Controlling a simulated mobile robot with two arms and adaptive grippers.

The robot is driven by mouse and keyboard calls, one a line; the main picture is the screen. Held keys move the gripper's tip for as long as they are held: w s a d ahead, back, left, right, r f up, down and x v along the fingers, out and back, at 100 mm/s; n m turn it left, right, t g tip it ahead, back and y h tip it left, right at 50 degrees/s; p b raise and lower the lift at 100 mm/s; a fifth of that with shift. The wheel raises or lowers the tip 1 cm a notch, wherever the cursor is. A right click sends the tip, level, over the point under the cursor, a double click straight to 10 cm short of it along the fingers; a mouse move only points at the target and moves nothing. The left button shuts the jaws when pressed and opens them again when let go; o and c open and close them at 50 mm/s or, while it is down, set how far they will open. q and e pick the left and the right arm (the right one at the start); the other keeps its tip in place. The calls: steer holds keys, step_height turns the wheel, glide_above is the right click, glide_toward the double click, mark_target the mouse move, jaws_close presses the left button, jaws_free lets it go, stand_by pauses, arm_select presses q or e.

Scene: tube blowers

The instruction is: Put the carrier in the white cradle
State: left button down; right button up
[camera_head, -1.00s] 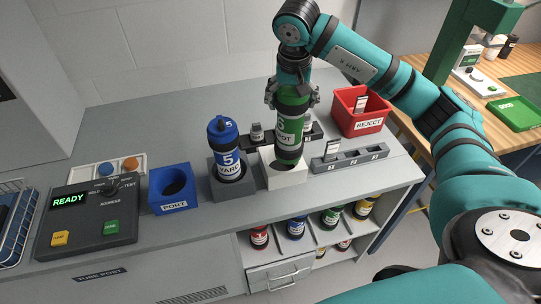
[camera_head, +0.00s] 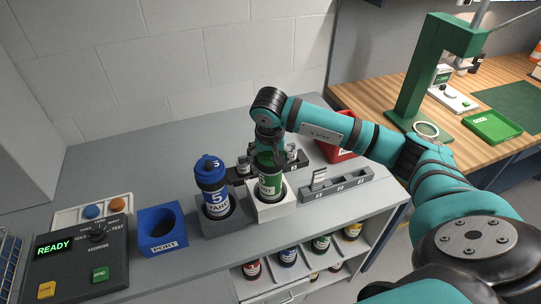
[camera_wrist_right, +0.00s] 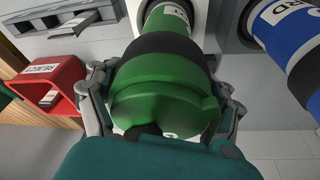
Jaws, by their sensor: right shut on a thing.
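The green carrier (camera_head: 270,183) stands upright with its lower end inside the opening of the white cradle (camera_head: 273,210). My right gripper (camera_head: 269,158) is shut around its upper part from above. In the right wrist view the green carrier (camera_wrist_right: 165,95) lies between the fingers of my right gripper (camera_wrist_right: 160,88), its far end at the cradle's opening. Whether it rests on the cradle's bottom is hidden. My left gripper is not in view.
A blue carrier (camera_head: 214,190) marked 5 stands in a grey cradle (camera_head: 222,226) just left. A blue PORT box (camera_head: 162,230) and a READY console (camera_head: 80,262) are further left. A grey slotted rack (camera_head: 337,187) is close on the right, with the red REJECT bin (camera_head: 335,151) behind.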

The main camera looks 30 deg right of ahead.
steer(key=shift+f, duration=0.1)
steer(key=o, duration=1.4)
steer(key=shift+o, duration=1.2)
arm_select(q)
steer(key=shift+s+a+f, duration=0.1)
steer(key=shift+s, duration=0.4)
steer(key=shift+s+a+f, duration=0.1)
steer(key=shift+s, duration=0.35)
arm_select(e)
steer(key=shift+r, duration=0.2)
arm_select(q)
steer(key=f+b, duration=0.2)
steer(key=b, duration=0.1)
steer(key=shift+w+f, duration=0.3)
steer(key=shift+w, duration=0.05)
arm_select(e)
steer(key=v, duration=1.1)
steer(key=shift+r, duration=0.4)
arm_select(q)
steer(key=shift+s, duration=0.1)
arm_select(e)
steer(key=shift+s, duration=0.1)
